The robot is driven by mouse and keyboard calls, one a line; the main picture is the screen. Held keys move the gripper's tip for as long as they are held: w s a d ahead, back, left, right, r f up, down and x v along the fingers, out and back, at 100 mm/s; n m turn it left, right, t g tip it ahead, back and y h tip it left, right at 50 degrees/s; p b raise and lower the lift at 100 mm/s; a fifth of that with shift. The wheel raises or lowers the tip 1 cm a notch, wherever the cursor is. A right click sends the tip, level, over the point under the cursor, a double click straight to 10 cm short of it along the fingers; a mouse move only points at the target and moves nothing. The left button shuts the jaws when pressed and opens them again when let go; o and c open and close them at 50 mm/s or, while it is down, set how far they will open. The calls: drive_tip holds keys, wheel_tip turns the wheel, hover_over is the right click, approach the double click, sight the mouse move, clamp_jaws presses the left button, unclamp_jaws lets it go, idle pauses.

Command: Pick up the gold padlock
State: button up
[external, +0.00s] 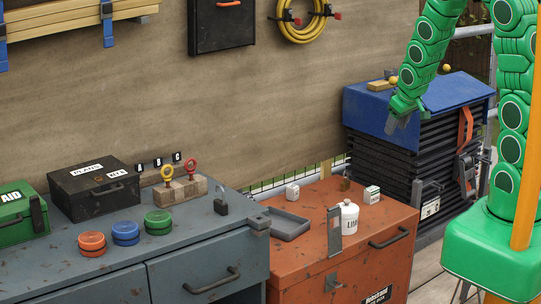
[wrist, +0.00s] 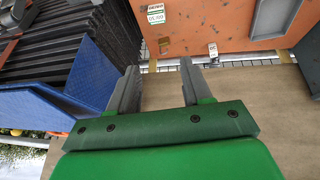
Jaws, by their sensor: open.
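A small dull gold block (external: 345,184), which may be the gold padlock, stands at the back of the orange chest's top in the external view; it is too small to make out a shackle. It also shows as a small brownish piece in the wrist view (wrist: 164,42), at the chest's edge beyond my fingers. A dark grey padlock (external: 221,206) stands on the grey bench. My gripper (external: 397,123) hangs open and empty above and to the right of the gold block, before the black stack. In the wrist view both fingers of my gripper (wrist: 158,82) are apart.
The orange chest (external: 290,256) also bears a grey tray (external: 285,225), a white canister (external: 349,218) and two small white boxes (external: 371,194) (external: 292,192). A black stack with a blue cover (external: 455,92) stands close to my gripper. The wooden wall is behind.

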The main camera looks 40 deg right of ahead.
drive_tip(key=w+d+f+t, duration=0.3)
drive_tip(key=w+f, duration=0.6)
drive_tip(key=t+y, duration=0.1)
drive_tip(key=t, duration=0.3)
approach(345, 186)
wheel_tip(345, 186, up, 4)
drive_tip(key=shift+w+d+f+t+y, duration=0.1)
drive_tip(key=shift+f+t+y, duration=0.05)
drive_tip(key=shift+f+t, duration=0.3)
drive_tip(key=shift+d+f+t+y, duration=0.15)
drive_tip(key=shift+f+t, duration=0.1)
drive_tip(key=shift+f, duration=0.35)
drive_tip(key=shift+x, duration=1.3)
drive_tip(key=shift+d+x, duration=0.2)
drive_tip(key=shift+x, duration=1.1)
drive_tip(key=shift+d+x, duration=0.2)
drive_tip(key=shift+x, duration=1.1)
drive_tip(key=shift+r, duration=0.15)
clamp_jaws()
drive_tip(key=shift+r, duration=0.1)
